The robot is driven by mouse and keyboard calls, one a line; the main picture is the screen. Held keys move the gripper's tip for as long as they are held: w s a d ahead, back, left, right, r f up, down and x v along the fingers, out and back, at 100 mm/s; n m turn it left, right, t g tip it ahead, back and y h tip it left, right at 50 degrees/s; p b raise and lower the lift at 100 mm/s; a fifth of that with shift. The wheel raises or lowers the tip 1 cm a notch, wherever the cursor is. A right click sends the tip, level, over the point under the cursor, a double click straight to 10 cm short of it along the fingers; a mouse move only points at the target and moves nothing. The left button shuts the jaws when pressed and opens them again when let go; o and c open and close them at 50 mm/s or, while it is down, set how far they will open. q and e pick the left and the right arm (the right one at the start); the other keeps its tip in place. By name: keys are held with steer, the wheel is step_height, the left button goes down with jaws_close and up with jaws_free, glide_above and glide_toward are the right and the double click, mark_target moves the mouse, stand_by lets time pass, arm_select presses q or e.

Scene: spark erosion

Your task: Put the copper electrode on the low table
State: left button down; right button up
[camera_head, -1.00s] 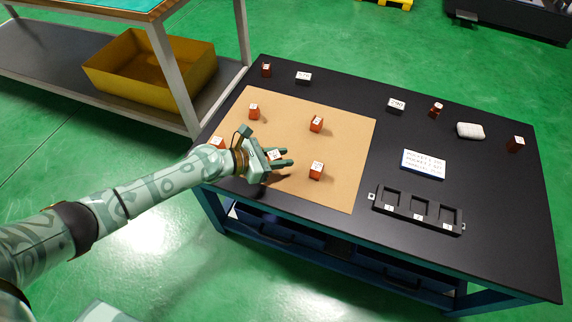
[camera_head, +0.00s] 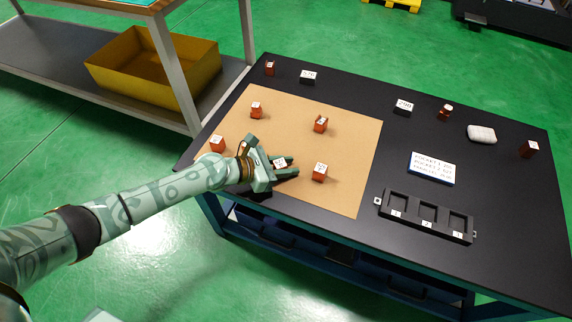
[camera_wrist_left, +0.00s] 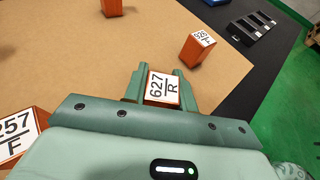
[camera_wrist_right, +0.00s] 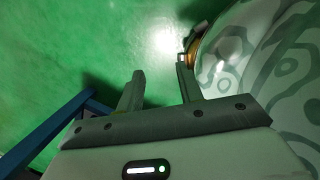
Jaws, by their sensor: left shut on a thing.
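Several copper-orange electrode blocks with white labels stand on a tan mat (camera_head: 346,190) on the black table. My left gripper (camera_head: 284,168) is shut on one of them, the block labelled 627 R (camera_wrist_left: 162,88), which sits between its fingers in the left wrist view. Whether this block touches the mat is hard to tell. Another block (camera_head: 320,172) stands just right of the gripper, and others stand at the mat's left (camera_head: 218,144), back left (camera_head: 256,110) and back right (camera_head: 321,124). My right gripper (camera_wrist_right: 160,88) is open and empty above green floor.
The black table (camera_head: 363,98) also bears a slotted black holder (camera_head: 425,215), a white label card (camera_head: 432,168), a white cloth-like lump (camera_head: 481,134) and small blocks along its back. A bench with a yellow bin (camera_head: 150,68) on its lower shelf stands at left.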

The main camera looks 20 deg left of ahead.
steer(key=shift+w, duration=0.1)
arm_select(q)
steer(key=shift+f, duration=0.1)
steer(key=c, duration=1.1)
jaws_free()
arm_select(e)
steer(key=shift+w+r, duration=0.2)
steer(key=shift+w, duration=0.05)
arm_select(q)
steer(key=p+v, duration=0.3)
steer(key=v, duration=0.8)
steer(key=shift+s+a+r, duration=0.15)
steer(key=shift+r, duration=0.1)
steer(key=shift+s+a+p, duration=0.2)
steer(key=shift+a+p, duration=0.05)
steer(key=shift+p, duration=0.05)
arm_select(e)
steer(key=s+f+m+g+y, duration=0.1)
steer(key=s+f, duration=0.4)
steer(key=s, duration=0.8)
steer(key=shift+s+d+m, duration=0.15)
steer(key=shift+d+m, duration=0.05)
steer(key=shift+m, duration=0.1)
